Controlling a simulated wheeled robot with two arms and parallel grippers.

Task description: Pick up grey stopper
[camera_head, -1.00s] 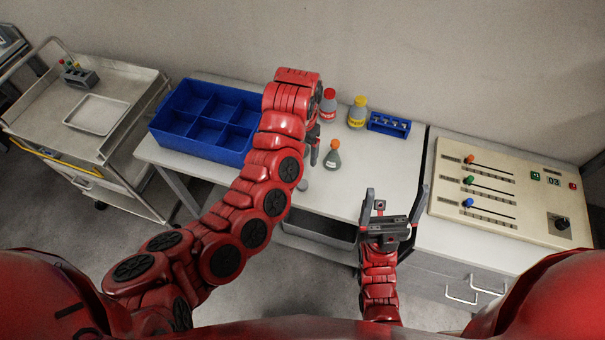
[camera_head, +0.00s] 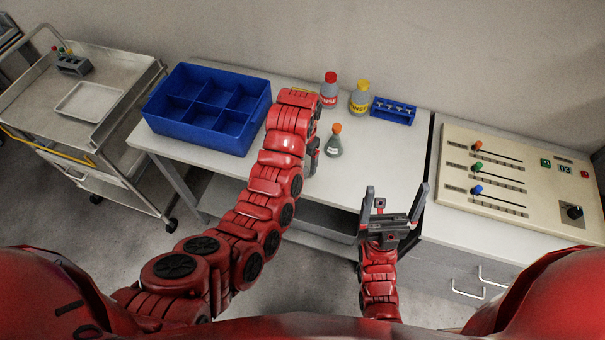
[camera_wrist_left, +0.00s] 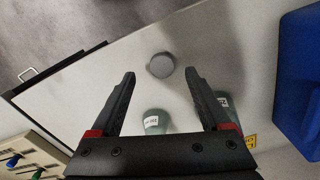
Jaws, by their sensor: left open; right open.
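The grey stopper (camera_wrist_left: 160,65) is a small round piece on the white tabletop (camera_wrist_left: 235,45) in the left wrist view. It lies just beyond the tips of my left gripper (camera_wrist_left: 160,78), roughly centred between its fingers. The left gripper is open with nothing held. In the head view the red left arm hides the stopper, and the left gripper (camera_head: 314,155) shows only in part at the arm's end. My right gripper (camera_head: 396,192) is open and empty at the table's front edge.
A flask with an orange stopper (camera_head: 335,142) stands close to the left gripper. A red-capped bottle (camera_head: 329,90), a yellow-capped bottle (camera_head: 360,100) and a blue rack (camera_head: 393,110) stand behind. A blue divided bin (camera_head: 190,143) is at left, a control panel (camera_head: 515,180) at right.

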